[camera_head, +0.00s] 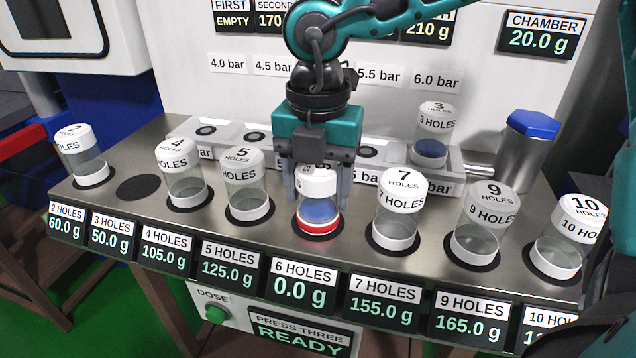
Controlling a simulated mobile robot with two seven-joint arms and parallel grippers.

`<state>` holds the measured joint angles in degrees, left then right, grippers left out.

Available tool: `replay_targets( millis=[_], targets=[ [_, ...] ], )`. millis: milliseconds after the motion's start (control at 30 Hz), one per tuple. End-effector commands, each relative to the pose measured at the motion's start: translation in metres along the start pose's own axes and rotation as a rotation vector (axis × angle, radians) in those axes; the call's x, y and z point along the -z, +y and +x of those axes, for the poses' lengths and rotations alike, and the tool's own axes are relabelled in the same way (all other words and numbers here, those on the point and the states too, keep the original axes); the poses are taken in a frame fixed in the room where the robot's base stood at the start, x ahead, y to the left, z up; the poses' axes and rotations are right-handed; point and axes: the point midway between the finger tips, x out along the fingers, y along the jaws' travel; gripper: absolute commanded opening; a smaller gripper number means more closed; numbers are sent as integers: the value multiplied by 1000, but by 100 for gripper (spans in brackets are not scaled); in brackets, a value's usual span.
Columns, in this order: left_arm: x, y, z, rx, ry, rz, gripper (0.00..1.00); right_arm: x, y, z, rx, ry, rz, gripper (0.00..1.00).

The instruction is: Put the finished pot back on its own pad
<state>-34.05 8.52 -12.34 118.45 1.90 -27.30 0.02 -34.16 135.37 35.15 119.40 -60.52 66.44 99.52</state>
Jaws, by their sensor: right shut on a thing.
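My right gripper (317,194), teal with dark grey fingers, comes down from above and is shut on the 6 HOLES pot (319,212). This pot has a white lid, blue contents and a red band at its base. It is upright over the dark round pad (322,238) behind the 6 HOLES readout (290,285), which shows 0.0 g. I cannot tell whether its base touches the pad. The fingers hide part of its lid. My left gripper is not in view.
The 5 HOLES pot (246,185) and 7 HOLES pot (398,212) stand close on either side. The 3 HOLES pot (436,128), with blue contents, stands on the rail (445,180) under 6.0 bar. The 3 HOLES pad (138,188) is bare. A blue-capped cylinder (525,150) stands back right.

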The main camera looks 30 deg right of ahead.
Motion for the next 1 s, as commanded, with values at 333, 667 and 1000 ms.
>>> replay_targets(
  millis=[333,667,1000],
  targets=[
    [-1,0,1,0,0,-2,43,0,0,1,1,0,0,86],
    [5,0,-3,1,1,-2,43,0,0,-4,1,0,-1,86],
    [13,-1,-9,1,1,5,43,-1,1,-72,-2,-6,-1,86]
  ],
)
